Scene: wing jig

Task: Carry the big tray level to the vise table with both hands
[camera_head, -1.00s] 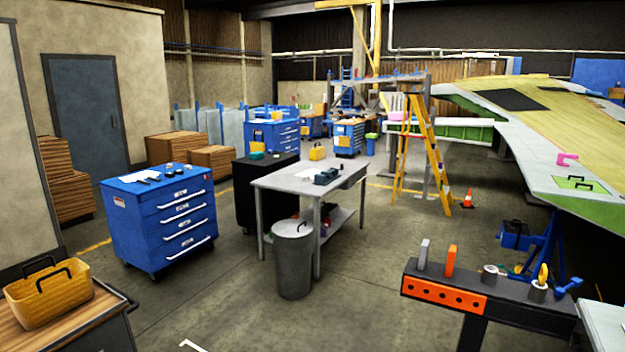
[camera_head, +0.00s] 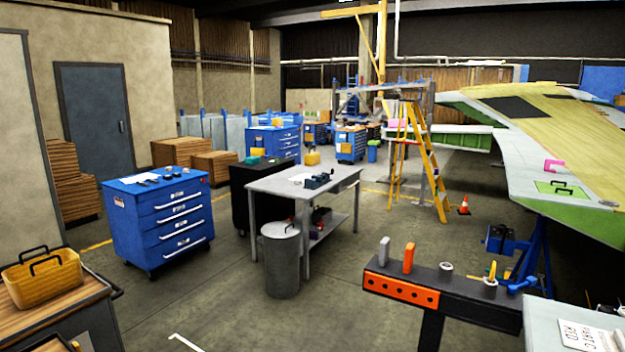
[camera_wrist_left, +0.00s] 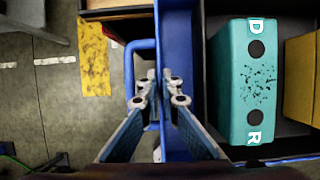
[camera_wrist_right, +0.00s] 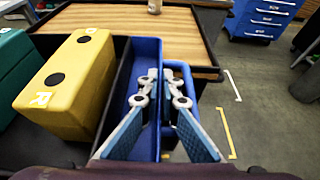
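The big tray is blue with a dark inside. Its wall (camera_wrist_left: 178,30) and side handle show in the left wrist view, and its opposite wall (camera_wrist_right: 146,60) and handle in the right wrist view. My left gripper (camera_wrist_left: 160,78) is closed at the wall and handle on one side. My right gripper (camera_wrist_right: 163,78) is closed at the other side. A teal box (camera_wrist_left: 248,85) and a yellow box (camera_wrist_right: 68,85) sit inside. The tray and grippers are outside the head view. The vise table (camera_head: 283,187) is grey, with a dark vise (camera_head: 318,181) on top.
A grey bin (camera_head: 281,260) stands before the vise table. A blue drawer cabinet (camera_head: 160,220) is to its left. A bench with a yellow tote (camera_head: 42,280) is near left. A dark jig beam (camera_head: 455,285) and pale table (camera_head: 570,322) are near right. Open floor lies between.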

